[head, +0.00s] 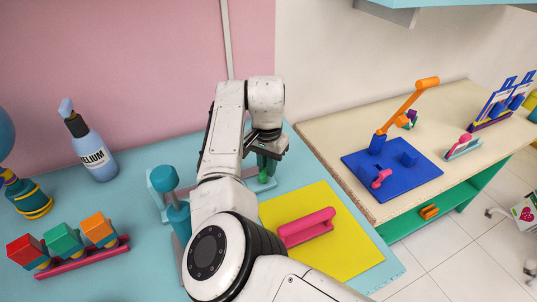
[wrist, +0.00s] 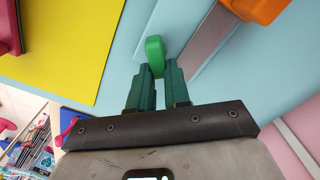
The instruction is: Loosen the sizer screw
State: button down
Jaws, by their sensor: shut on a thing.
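The green rounded knob (wrist: 154,48), which looks like the sizer screw, stands at a light-blue board with a grey strip on the table. My gripper (wrist: 158,72) has its two dark green fingers shut on this knob. In the head view my gripper (head: 266,160) is behind the bend of my arm, at the right end of the light-blue board. There the fingers and arm hide most of the knob. The thread of the screw does not show.
A yellow mat with a pink handle (head: 307,228) lies just right of my arm. A teal round-topped post (head: 165,179) stands close on the left. A wooden bench (head: 330,135) stands right.

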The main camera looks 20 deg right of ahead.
jog(key=n+p, duration=0.4)
jog(key=shift+w+a+r+n+p, duration=0.1)
jog(key=shift+a+r+n+p, duration=0.1)
jog(key=shift+n+p, duration=0.15)
jog(key=n+p, duration=0.1)
jog(key=n, duration=0.1)
jog(key=n+p, duration=0.2)
jog(key=shift+w+a+f, duration=0.15)
jog(key=shift+a, duration=0.15)
jog(key=c, duration=1.1)
grip_release()
notch_tip(320, 180, up, 11)
jog(key=shift+f+b, duration=0.15)
jog(key=shift+b, duration=0.35)
